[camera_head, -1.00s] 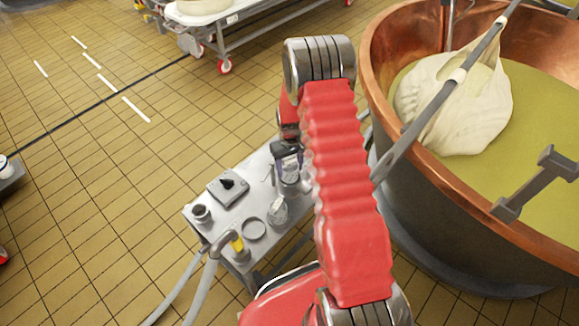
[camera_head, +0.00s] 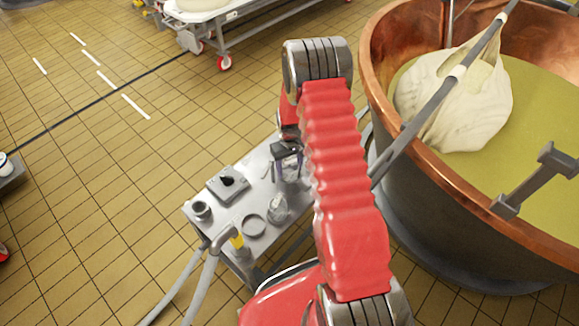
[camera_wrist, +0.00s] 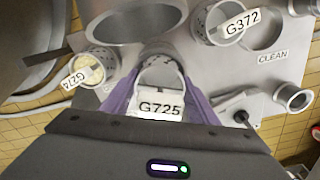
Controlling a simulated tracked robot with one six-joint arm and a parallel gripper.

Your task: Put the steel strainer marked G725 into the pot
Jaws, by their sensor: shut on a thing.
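My gripper (camera_wrist: 160,104) has purple fingers closed on both sides of the steel strainer marked G725 (camera_wrist: 158,78). The label faces the wrist camera, and I cannot tell whether its base is clear of the bench. In the head view my gripper (camera_head: 287,163) is over the grey bench, partly hidden by my red arm. A wide round steel vessel (camera_wrist: 130,22) stands beyond the strainer at the top of the wrist view; I cannot tell for sure that it is the pot. A small open steel cylinder (camera_head: 201,211) stands at the bench's left corner; it also shows in the wrist view (camera_wrist: 293,97).
A ring (camera_head: 254,225) lies by the CLEAN label (camera_wrist: 272,57). A black-knobbed box (camera_head: 228,184) and a hose with yellow (camera_head: 237,241) are near. A copper vat (camera_head: 440,190) stands right.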

